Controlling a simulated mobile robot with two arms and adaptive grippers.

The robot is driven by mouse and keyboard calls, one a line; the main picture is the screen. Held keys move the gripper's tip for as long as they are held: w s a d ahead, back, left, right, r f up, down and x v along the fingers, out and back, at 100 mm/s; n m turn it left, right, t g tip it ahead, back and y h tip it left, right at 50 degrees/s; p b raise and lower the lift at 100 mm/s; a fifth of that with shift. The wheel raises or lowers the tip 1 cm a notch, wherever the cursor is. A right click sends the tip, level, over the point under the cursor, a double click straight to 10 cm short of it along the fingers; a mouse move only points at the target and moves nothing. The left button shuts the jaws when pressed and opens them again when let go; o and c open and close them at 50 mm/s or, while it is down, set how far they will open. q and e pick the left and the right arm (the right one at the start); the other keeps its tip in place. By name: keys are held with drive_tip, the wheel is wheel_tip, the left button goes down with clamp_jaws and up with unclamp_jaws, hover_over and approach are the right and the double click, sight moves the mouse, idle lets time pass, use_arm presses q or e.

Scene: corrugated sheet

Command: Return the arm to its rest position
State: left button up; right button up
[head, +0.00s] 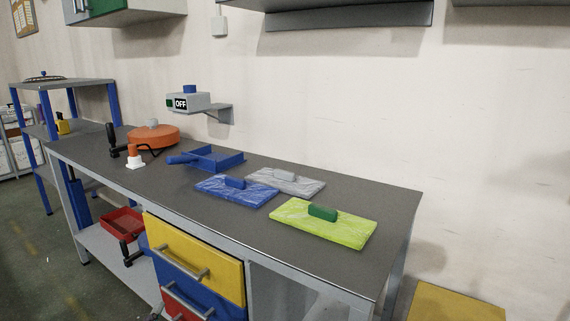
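Neither of my grippers shows in the head view, and no arm can be made out for certain. The grey-topped workbench (340,235) fills the middle of the view. On it lie a blue board with a blue handle (222,197), a grey board with a grey handle (300,187) and a yellow-green board with a green handle (322,228). All three lie flat, with nothing touching them from above.
A wall shelf carries an "OFF" box (190,102). The bench's right end is clear.

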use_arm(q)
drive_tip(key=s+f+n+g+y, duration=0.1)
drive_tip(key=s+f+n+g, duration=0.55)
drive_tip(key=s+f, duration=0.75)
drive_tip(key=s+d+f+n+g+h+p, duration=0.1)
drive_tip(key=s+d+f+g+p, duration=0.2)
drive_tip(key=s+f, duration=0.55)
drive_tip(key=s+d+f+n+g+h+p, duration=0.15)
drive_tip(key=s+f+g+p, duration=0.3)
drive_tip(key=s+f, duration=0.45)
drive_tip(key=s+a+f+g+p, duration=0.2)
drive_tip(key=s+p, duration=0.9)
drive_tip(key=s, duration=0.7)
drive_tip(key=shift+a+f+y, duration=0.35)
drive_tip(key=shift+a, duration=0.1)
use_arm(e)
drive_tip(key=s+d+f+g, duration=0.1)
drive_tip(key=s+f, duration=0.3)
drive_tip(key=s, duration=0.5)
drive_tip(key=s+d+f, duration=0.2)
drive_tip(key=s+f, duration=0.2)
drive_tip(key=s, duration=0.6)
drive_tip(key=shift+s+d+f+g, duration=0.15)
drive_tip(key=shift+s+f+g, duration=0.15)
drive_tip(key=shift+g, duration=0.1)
